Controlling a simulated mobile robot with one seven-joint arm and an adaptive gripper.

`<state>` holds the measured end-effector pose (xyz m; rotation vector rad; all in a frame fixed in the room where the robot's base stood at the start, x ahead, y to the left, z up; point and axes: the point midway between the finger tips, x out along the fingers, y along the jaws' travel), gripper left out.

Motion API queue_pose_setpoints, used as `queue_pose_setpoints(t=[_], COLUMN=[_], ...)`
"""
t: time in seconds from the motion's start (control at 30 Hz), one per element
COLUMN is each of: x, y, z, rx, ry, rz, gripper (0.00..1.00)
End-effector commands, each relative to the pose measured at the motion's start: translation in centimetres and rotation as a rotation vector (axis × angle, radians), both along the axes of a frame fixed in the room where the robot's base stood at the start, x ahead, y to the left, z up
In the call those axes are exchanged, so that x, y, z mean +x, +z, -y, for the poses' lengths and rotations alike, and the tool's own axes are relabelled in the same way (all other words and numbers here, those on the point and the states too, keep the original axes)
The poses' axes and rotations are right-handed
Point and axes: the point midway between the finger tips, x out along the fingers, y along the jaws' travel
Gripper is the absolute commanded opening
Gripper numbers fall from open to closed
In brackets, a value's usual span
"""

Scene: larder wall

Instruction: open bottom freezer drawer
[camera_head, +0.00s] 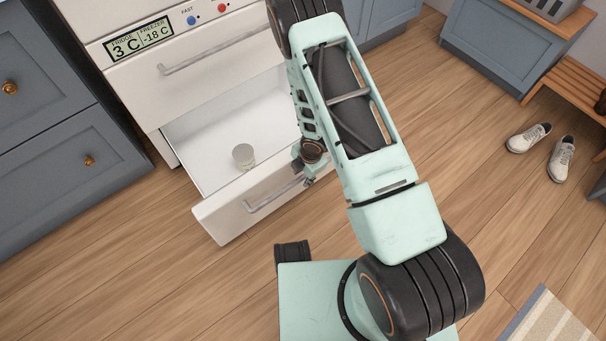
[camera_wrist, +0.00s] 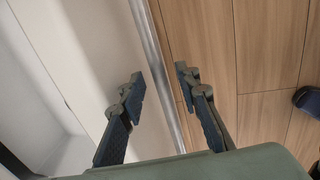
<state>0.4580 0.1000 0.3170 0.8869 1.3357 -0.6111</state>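The bottom freezer drawer (camera_head: 222,219) is white and stands pulled out from the cabinet in the head view, its inside showing. Its grey bar handle (camera_head: 262,200) runs along the front, and my arm hides the right part of the drawer. My gripper (camera_head: 309,180) is at the right end of this handle. In the wrist view the handle (camera_wrist: 167,70) passes between the two fingers of my gripper (camera_wrist: 162,80). The fingers are apart, with a gap visible on the left side of the bar. The drawer front (camera_wrist: 85,50) lies left of the handle.
A pale cup (camera_head: 243,156) stands inside the drawer. Above is a closed drawer with a bar handle (camera_head: 215,52) and a display (camera_head: 140,40). Blue cabinets (camera_head: 60,170) stand at the left. Shoes (camera_head: 562,160) lie at the right.

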Motion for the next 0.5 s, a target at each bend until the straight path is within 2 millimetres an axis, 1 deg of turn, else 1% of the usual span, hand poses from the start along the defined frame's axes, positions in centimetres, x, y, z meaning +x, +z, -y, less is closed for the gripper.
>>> queue_pose_setpoints(t=[0.17, 0.27, 0.5], x=[0.0, -0.1, -0.7], y=[0.5, 1.5, 5.3], z=[0.0, 0.1, 0.6], rx=[0.001, 0.001, 0.001], ry=[0.000, -0.001, -0.002], rz=[0.001, 0.002, 0.003], gripper=[0.30, 0.30, 0.30])
